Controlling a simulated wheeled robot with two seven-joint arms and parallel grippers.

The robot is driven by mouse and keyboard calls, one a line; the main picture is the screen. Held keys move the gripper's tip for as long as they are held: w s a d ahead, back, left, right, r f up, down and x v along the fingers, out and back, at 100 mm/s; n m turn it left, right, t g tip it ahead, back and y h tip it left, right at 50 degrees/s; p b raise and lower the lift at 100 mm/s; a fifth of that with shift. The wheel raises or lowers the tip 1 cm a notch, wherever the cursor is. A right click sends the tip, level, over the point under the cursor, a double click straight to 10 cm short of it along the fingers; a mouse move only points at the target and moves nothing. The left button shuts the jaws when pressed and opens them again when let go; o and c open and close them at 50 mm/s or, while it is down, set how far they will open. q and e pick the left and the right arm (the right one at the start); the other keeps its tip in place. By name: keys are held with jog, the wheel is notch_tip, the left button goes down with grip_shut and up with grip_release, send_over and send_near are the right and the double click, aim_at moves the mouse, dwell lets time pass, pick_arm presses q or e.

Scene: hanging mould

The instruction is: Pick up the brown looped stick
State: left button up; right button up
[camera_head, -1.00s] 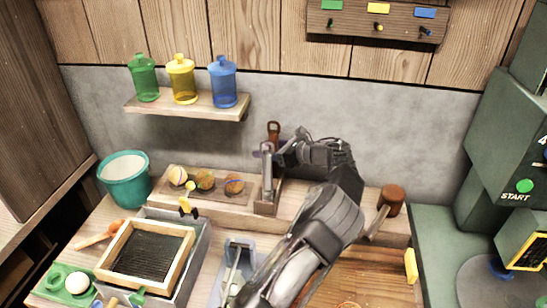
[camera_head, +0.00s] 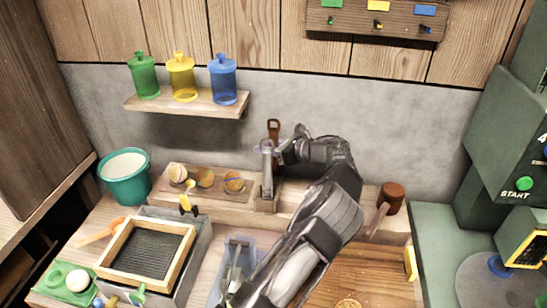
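The brown looped stick (camera_head: 273,129) stands upright at the back of the workbench, close to the grey wall. Its looped top shows, but its lower part is hidden behind a grey upright piece and my gripper. A small wooden holder (camera_head: 267,204) is below it. My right arm comes in from the bottom, and its gripper (camera_head: 272,151) is at the stick, just below the loop. The fingers are small and overlap the stick and the grey piece, so I cannot tell whether they are closed on it. My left gripper is not in view.
A wooden tray with several balls (camera_head: 205,178) lies left of the holder. A mallet (camera_head: 391,197) is to the right. A shelf (camera_head: 190,104) with coloured bottles hangs above left. A teal bucket (camera_head: 125,178) and framed screen (camera_head: 147,250) stand at left.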

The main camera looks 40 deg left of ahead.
aim_at(270, 119)
pick_arm(q)
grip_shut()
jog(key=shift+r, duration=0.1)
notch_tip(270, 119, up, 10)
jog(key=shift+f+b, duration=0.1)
jog(key=shift+b, duration=0.45)
dwell(0.7)
